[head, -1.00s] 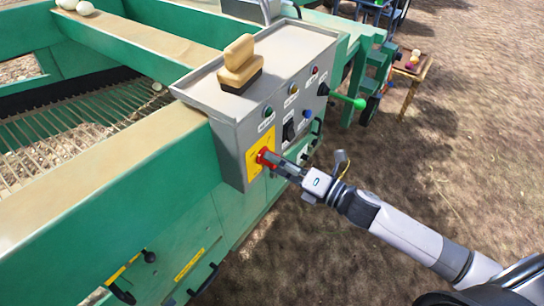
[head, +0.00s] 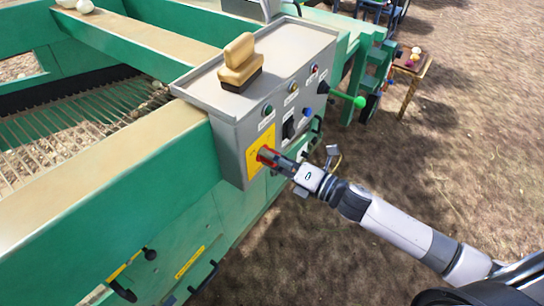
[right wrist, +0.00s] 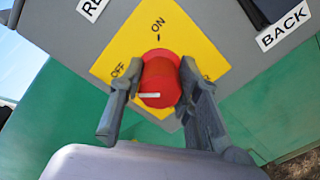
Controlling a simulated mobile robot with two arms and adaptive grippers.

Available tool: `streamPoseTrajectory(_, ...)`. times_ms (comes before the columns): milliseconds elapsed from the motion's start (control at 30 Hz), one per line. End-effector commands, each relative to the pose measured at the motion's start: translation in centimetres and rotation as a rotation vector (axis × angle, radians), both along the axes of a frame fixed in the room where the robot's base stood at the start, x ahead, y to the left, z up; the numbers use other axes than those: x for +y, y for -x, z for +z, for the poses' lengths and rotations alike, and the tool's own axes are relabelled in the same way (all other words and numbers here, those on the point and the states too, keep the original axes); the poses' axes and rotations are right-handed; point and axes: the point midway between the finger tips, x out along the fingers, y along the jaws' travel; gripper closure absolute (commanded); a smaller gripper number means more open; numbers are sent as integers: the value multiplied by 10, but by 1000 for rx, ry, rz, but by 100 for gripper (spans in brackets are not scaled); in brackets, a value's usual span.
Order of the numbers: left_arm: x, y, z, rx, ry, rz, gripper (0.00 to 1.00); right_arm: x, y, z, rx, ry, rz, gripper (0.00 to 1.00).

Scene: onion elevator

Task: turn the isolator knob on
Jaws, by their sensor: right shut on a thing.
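The red isolator knob (right wrist: 160,78) sits on a yellow plate (right wrist: 190,40) marked ON at the top and OFF at the left in the right wrist view. A short white mark on the knob lies nearly level in that view; I cannot tell which label it points to. My right gripper (right wrist: 157,88) is shut on the knob, one finger on each side. In the head view the right gripper (head: 271,158) reaches the yellow plate (head: 253,165) on the front of the grey control box (head: 228,150), mostly hiding the knob. My left gripper is not in view.
A black switch (head: 289,128) and several coloured buttons are on the same panel. A green-tipped lever (head: 359,102) sticks out to the right. A wood-coloured brush (head: 240,62) stands on the box. Open dirt ground lies to the right.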

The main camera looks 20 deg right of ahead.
Motion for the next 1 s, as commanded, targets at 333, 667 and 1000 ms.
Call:
streamPoseTrajectory(333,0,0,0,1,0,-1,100,0,0,0,1,0,0,97)
streamPoseTrajectory(667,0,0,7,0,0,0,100,0,0,1,60,-75,-1,97)
streamPoseTrajectory(1000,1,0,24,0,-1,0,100,0,0,2,233,-295,-1,97)
